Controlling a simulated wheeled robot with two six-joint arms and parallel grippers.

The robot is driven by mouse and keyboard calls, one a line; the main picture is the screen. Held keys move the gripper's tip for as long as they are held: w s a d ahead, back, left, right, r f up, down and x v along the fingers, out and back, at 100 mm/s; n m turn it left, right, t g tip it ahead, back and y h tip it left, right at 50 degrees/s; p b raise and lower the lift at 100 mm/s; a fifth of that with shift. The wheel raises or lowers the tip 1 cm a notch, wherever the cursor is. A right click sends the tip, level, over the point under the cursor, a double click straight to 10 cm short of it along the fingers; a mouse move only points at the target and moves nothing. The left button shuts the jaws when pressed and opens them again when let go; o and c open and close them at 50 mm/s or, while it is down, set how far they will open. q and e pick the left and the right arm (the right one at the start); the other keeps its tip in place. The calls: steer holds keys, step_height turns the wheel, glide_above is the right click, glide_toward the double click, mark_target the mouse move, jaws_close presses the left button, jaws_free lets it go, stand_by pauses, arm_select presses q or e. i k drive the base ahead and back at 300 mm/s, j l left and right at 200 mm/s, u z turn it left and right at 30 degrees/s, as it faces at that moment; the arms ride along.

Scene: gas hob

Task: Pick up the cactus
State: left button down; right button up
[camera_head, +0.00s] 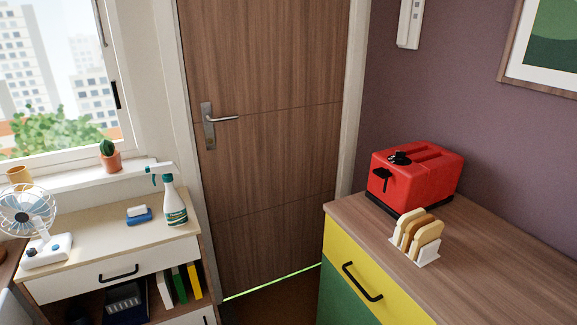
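The cactus (107,148) is a small green plant in a terracotta pot (110,162). It stands upright on the white window sill (85,174), at the left of the head view, near the right end of the sill. Nothing hides it. Neither of my grippers shows in this view.
Below the sill, a cabinet (100,231) carries a fan (35,222), a blue and white sponge-like item (138,215) and a spray bottle (173,203). A yellow cup (19,179) is on the sill. At right, a counter (490,255) holds a red toaster (418,176) and a bread rack (428,256).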

mark_target(109, 157)
steer(key=u, duration=1.25)
steer(key=i+j, duration=0.1)
steer(key=i+u, duration=0.05)
steer(key=i, duration=0.05)
